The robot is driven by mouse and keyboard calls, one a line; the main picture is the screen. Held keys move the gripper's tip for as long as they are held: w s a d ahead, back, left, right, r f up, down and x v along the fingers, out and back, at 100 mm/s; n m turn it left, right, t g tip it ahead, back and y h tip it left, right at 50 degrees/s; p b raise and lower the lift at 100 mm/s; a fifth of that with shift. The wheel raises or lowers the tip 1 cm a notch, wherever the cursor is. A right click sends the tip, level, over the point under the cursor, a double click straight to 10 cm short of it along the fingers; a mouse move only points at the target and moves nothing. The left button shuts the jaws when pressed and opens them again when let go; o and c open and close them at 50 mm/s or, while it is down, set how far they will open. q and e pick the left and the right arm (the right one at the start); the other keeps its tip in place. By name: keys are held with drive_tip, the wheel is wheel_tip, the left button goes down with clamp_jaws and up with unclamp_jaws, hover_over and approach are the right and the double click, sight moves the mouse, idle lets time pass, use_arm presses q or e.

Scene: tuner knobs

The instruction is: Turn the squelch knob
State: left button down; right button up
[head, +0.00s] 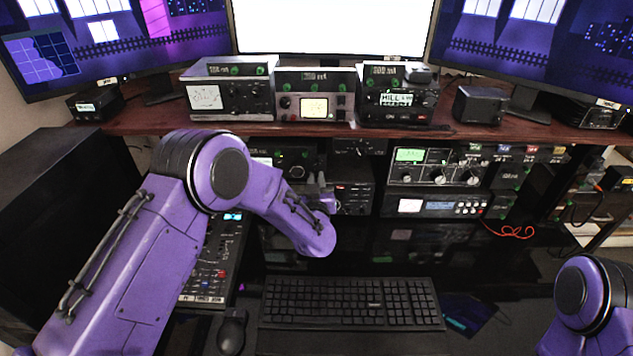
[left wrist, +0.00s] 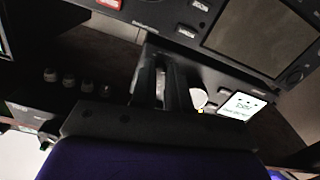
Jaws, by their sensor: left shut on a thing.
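My left gripper (head: 322,190) reaches under the wooden shelf to the front of a small black radio (head: 352,197), which has a faint red display. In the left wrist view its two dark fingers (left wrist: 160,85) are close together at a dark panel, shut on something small. The squelch knob is hidden between or behind the fingers, and no label for it can be read. A round white knob (left wrist: 198,98) sits just right of the fingers, beside a lit screen (left wrist: 241,107). My right arm shows at the lower right, its gripper out of frame.
Several radios, such as one with a lit meter (head: 314,108), stand on the wooden shelf (head: 150,122). More units with knobs (head: 437,174) sit right of my left gripper. A keyboard (head: 350,302), a mouse (head: 232,331) and a mixer (head: 212,262) lie below.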

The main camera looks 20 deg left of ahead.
use_arm(q)
drive_tip(key=m, duration=0.4)
drive_tip(key=c, duration=1.1)
unclamp_jaws()
drive_tip(key=b+v, duration=0.2)
drive_tip(key=v, duration=0.8)
drive_tip(key=shift+s, duration=0.3)
